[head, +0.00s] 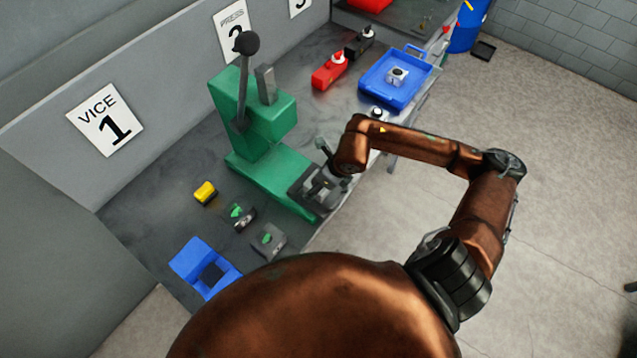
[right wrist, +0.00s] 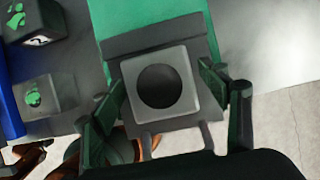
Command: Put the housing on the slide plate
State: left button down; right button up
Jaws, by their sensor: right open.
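The housing (right wrist: 160,86), a light grey square block with a dark round bore, sits on the dark grey slide plate (right wrist: 150,38) in the right wrist view. The slide plate (head: 303,198) also shows in the head view at the front foot of the green press (head: 270,160). My right gripper (right wrist: 166,98) is open, with one finger on each side of the housing; light gaps show beside it. In the head view my right gripper (head: 327,182) is over the plate and hides most of the housing. My left gripper is in neither view.
A blue tray (head: 418,85) holding a similar grey block (head: 397,75) stands farther along the bench. A red tool (head: 328,72), a yellow block (head: 205,192), green-topped pieces (head: 268,240) and a blue holder (head: 190,258) lie around the press. The press lever (head: 243,85) stands upright.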

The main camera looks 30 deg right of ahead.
jog(key=shift+r, duration=0.1)
jog(key=b+v, duration=0.1)
jog(key=v, duration=1.1)
jog(key=shift+s, duration=0.1)
jog(key=shift+c, duration=0.5)
